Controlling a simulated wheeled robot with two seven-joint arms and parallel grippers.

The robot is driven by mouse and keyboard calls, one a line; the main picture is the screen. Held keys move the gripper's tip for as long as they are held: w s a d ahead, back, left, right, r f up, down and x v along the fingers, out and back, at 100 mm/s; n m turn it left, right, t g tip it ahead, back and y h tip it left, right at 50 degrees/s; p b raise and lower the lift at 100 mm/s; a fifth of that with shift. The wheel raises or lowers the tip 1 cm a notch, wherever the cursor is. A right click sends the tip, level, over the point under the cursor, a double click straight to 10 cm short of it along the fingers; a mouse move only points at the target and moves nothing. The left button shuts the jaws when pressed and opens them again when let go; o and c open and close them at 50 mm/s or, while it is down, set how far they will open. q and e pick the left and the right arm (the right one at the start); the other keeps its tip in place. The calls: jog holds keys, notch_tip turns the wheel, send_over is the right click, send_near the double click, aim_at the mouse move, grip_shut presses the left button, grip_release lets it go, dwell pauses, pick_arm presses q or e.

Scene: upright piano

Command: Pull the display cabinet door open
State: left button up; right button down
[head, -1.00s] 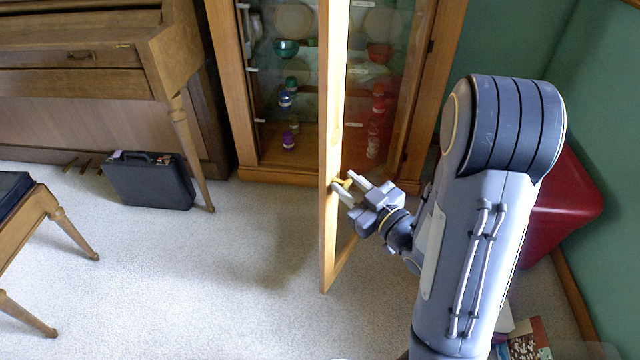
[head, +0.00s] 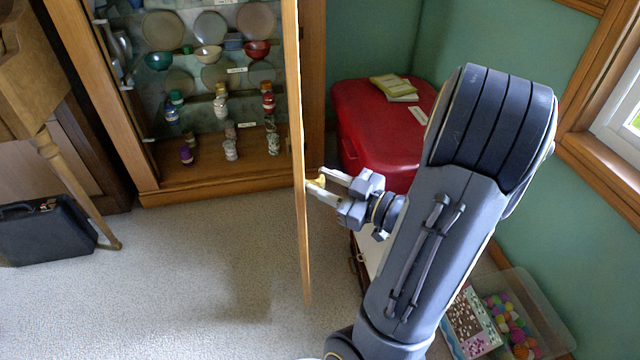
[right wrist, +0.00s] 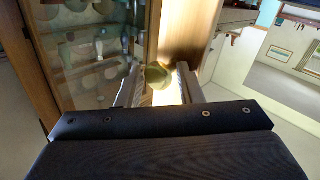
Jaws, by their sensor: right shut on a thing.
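The display cabinet (head: 215,185) has a wooden frame and shelves of dishes and jars. Its door (head: 303,240) stands wide open, swung out toward me, and shows almost edge-on in the head view. A small brass-coloured knob (head: 319,181) sits on the door's right-hand face. My right gripper (head: 315,184) is shut on this knob, coming in from the right. In the right wrist view the rounded knob (right wrist: 157,77) lies between the two fingers of the gripper (right wrist: 158,88), with the wooden door frame (right wrist: 188,35) behind it. My left gripper is not in view.
A red chest (head: 375,130) with books on it stands right of the cabinet by the green wall. A clear bin (head: 530,300) of coloured balls is at lower right. A black case (head: 45,232) stands by the piano at left. Carpet (head: 200,270) left of the door is clear.

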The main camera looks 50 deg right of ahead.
jog(key=shift+d+r+h, duration=0.1)
jog(key=shift+d+h, duration=0.2)
jog(key=shift+d, duration=0.3)
jog(key=c, duration=1.3)
grip_release()
jog(key=shift+w, duration=0.1)
jog(key=shift+o, duration=0.9)
jog(key=shift+w, duration=0.1)
jog(key=s+d, duration=0.1)
jog(key=s, duration=0.6)
jog(key=shift+s, duration=0.35)
jog(key=shift+d, duration=0.1)
